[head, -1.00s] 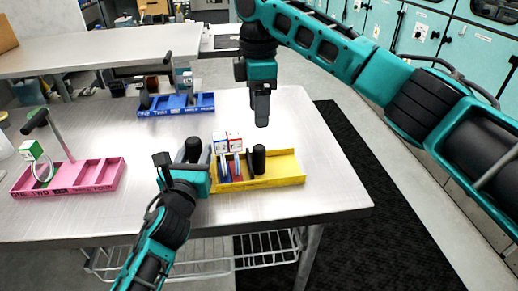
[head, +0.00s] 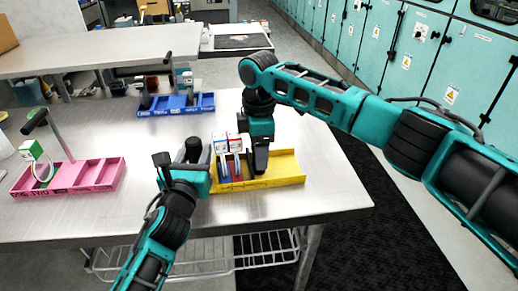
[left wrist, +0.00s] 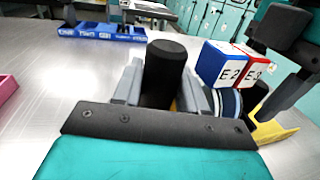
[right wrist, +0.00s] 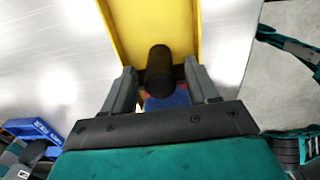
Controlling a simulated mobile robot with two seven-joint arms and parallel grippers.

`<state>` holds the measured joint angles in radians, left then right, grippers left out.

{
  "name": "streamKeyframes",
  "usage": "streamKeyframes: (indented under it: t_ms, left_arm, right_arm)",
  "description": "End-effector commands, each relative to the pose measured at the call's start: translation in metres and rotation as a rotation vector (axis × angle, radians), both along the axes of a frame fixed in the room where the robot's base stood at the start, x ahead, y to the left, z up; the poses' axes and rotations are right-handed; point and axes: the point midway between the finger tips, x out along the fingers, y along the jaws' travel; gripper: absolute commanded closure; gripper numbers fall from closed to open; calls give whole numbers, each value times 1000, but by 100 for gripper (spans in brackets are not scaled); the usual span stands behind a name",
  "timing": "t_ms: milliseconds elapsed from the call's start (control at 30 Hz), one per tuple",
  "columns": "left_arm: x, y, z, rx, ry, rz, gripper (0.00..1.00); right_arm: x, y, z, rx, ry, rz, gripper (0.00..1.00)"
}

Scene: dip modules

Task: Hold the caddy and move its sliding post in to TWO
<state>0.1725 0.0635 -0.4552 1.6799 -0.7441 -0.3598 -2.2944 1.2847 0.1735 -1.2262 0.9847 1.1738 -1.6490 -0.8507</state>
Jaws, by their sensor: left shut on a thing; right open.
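The yellow caddy (head: 285,178) lies near the table's front edge. My left gripper (head: 194,168) is shut on the black upright handle (left wrist: 165,75) at its left end. My right gripper (head: 260,165) is low over the caddy. In the right wrist view its open fingers stand either side of the sliding post's black round top (right wrist: 158,70); I cannot tell whether they touch it. A blue-and-white block (left wrist: 222,64) and a red-and-white block (left wrist: 256,68) stand in the caddy between the grippers. My right gripper mostly hides the post in the head view. The caddy's position labels are not readable.
A pink caddy (head: 97,176) with a tilted post stands on the left of the metal table (head: 150,215). A blue caddy (head: 202,103) stands behind. The table right of the yellow caddy is clear, up to its right edge.

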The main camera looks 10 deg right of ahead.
Motion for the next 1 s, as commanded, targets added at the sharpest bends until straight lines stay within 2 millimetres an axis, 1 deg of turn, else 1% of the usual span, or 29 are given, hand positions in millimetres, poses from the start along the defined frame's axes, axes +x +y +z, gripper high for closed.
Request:
streamKeyframes:
  t_ms: [67, 600, 667, 933, 1000]
  left_arm:
    - [0, 0, 0, 0, 0, 0, 100]
    - [0, 0, 0, 0, 0, 0, 100]
    - [0, 0, 0, 0, 0, 0, 100]
    - [0, 0, 0, 0, 0, 0, 100]
    - [0, 0, 0, 0, 0, 0, 100]
  right_arm:
    - [0, 0, 0, 0, 0, 0, 43]
    - [0, 0, 0, 0, 0, 0, 95]
    - [0, 0, 1, 0, 0, 0, 100]
    - [0, 0, 1, 0, 0, 0, 100]
    - [0, 3, 1, 1, 0, 1, 100]
